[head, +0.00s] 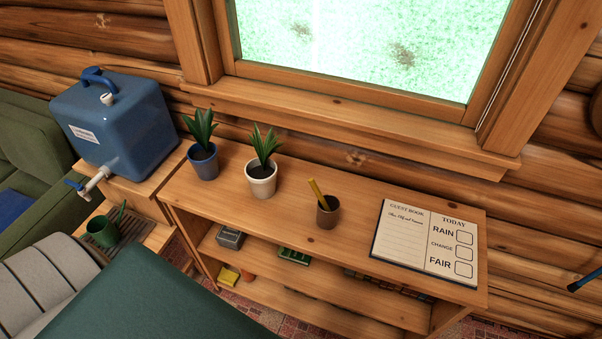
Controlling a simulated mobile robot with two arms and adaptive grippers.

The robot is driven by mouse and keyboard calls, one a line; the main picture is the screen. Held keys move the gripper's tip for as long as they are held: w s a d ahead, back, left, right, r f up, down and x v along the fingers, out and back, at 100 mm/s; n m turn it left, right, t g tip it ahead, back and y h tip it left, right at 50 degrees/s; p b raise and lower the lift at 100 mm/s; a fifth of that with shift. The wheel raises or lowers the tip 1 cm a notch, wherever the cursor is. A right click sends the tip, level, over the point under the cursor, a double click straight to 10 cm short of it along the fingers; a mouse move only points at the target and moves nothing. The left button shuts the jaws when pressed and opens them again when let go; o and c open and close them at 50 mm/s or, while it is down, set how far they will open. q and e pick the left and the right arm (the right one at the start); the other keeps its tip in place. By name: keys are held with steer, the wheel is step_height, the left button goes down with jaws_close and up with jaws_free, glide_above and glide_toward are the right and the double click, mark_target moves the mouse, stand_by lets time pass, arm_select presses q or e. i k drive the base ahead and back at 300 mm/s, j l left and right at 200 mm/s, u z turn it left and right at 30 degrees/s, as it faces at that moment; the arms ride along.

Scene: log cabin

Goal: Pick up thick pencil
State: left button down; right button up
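A thick yellow pencil (317,192) stands tilted in a small brown cup (328,214) on top of the wooden shelf unit (350,180). Its upper part leans to the left above the rim, and its lower part is hidden inside the cup. Neither of my grippers shows in the head view.
A white potted plant (262,182) and a blue one (204,162) stand left of the cup. A guest book board (424,240) lies to its right. A blue water container (115,122) and green watering can (102,232) are at left. The window sill (350,125) runs behind.

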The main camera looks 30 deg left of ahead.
mark_target(321, 198)
steer(key=u, duration=0.75)
steer(key=l+z, duration=0.15)
steer(key=z, duration=0.35)
steer(key=i+l+z, duration=0.1)
steer(key=z, duration=0.35)
steer(key=i+l+z, duration=0.1)
steer(key=z, duration=0.4)
